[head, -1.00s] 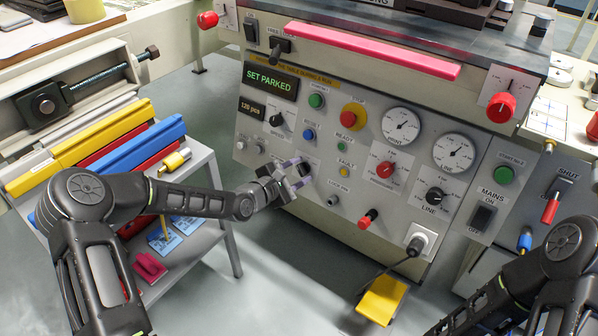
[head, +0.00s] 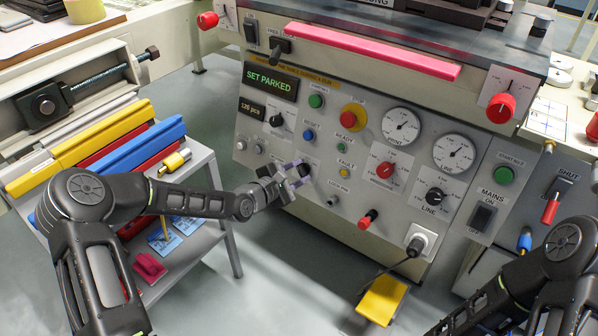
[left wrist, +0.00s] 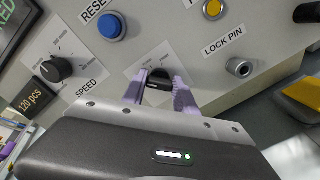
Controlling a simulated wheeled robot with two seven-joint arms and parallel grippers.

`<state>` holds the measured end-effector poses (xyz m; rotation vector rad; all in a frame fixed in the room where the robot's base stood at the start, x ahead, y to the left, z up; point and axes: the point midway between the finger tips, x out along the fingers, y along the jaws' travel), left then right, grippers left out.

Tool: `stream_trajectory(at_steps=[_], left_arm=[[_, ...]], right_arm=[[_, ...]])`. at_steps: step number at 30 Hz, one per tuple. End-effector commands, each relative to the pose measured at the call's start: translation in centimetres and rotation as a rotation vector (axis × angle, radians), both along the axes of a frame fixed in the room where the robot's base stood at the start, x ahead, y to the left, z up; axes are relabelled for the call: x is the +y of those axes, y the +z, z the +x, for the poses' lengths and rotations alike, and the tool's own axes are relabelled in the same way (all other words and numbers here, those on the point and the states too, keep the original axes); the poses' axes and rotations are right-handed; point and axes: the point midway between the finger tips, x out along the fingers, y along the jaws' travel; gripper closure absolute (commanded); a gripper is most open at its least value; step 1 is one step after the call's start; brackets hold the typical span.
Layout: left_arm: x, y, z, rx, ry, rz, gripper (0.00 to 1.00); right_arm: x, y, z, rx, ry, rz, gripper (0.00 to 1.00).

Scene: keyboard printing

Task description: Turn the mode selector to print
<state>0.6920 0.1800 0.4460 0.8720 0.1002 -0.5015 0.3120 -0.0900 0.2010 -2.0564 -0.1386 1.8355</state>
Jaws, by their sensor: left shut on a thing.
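The mode selector (left wrist: 158,77) is a small black knob on a white dial plate, below the blue reset button, seen in the left wrist view. My left gripper (left wrist: 158,95) has its two lilac fingers shut on either side of this knob. In the head view the left gripper (head: 297,175) reaches the lower left of the control panel (head: 330,205), and its fingers mostly cover the knob. The dial's marks are too small or hidden to read. My right arm shows at the lower right of the head view; its gripper is out of view.
Near the knob are the blue reset button (head: 308,135), the black speed knob (head: 276,120), the yellow fault lamp (head: 344,172) and the lock pin (head: 333,201). A red-tipped lever (head: 368,218) sticks out to the right.

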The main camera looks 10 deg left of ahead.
Motion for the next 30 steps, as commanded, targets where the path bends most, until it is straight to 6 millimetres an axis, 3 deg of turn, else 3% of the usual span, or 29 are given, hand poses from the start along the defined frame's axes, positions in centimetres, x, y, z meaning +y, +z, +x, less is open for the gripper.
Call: stream_trajectory(at_steps=[11, 30], left_arm=[[-0.04, 0.0, -0.02, -0.084, -0.074, 0.211, 1.0], [-0.1, -0.21, -0.09, -0.297, -0.263, 0.747, 1.0]], right_arm=[[0.02, 0.26, -0.06, 0.0, 0.0, -0.001, 0.64], [0.01, 0.23, -0.07, 0.001, 0.0, -0.001, 0.64]])
